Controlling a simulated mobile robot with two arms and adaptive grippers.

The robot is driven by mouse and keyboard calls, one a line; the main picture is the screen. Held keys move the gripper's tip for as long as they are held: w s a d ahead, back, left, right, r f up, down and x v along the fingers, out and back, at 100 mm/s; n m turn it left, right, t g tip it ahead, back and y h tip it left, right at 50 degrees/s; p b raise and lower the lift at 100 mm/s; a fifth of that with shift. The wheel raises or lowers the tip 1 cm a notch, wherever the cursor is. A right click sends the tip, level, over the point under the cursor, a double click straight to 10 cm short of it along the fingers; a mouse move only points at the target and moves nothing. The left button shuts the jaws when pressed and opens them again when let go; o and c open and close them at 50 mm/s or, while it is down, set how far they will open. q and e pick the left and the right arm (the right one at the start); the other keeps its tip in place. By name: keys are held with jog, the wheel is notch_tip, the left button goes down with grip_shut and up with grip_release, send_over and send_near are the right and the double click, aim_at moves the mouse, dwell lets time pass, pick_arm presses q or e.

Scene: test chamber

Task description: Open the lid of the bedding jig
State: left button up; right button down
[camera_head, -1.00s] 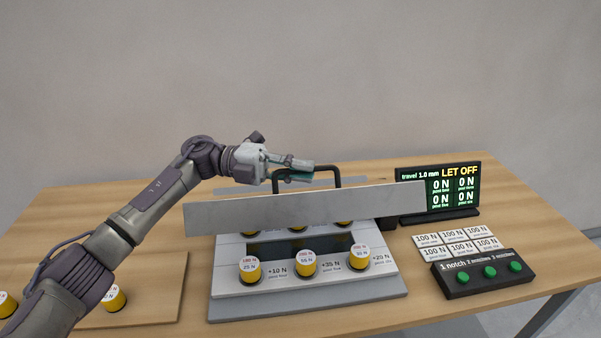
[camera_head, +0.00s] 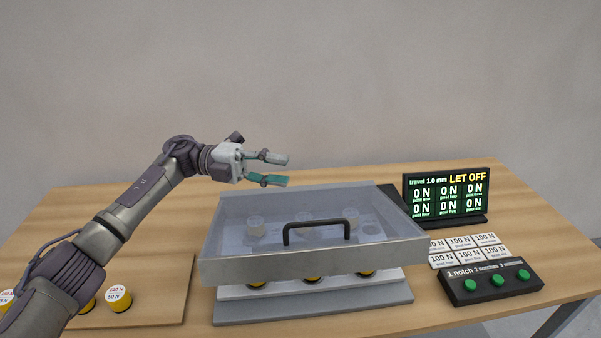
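The bedding jig (camera_head: 315,310) stands on the table as a grey stepped base with yellow posts. Its lid (camera_head: 300,268) has a clear top and a grey front rim. The rim is above the base, with parts of the front yellow posts showing below it; I cannot tell whether the lid is fully down. The black handle (camera_head: 318,228) stands on the lid near the front. My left gripper (camera_head: 287,170) is open and empty, above and behind the handle, apart from it. My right gripper is not in view.
A black display (camera_head: 446,200) reading "LET OFF" stands right of the jig. White "100 N" plates (camera_head: 464,250) and a black box with green buttons (camera_head: 491,284) are at the right. A wooden board (camera_head: 150,285) with yellow posts lies at the left, under my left arm.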

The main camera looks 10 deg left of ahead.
pick_arm(q)
jog(key=a, duration=0.5)
jog(key=shift+w+a, duration=0.2)
jog(key=shift+a, duration=0.1)
